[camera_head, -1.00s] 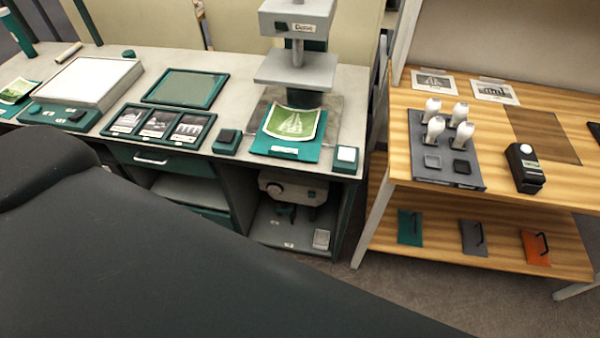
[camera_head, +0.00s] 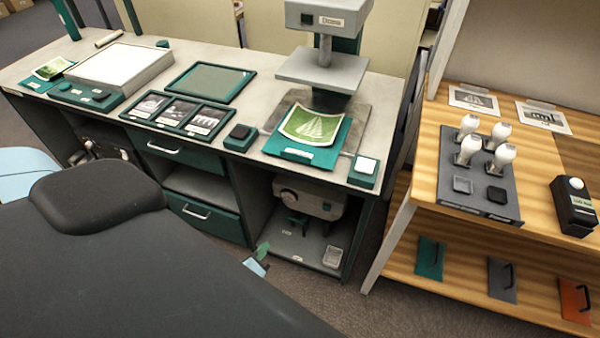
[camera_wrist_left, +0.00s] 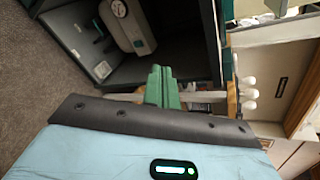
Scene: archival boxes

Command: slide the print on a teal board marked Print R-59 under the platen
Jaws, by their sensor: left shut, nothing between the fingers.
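A green print (camera_head: 311,124) with a pale picture lies on a teal board (camera_head: 325,155) with a white label too small to read. The board lies on the bench below and in front of the grey platen (camera_head: 320,68) of a column press; it is not clear how far its back edge reaches under. My left gripper (camera_head: 263,249) is low in front of the bench, well apart from the board. Its green fingers (camera_wrist_left: 161,84) are shut and empty in the left wrist view. My right gripper is not in view.
Another green print (camera_head: 52,67) lies at the bench's far left, by a light box (camera_head: 120,66). A small teal block (camera_head: 240,137) and a white-topped block (camera_head: 364,170) flank the board. A wooden shelf unit (camera_head: 425,170) stands to the right.

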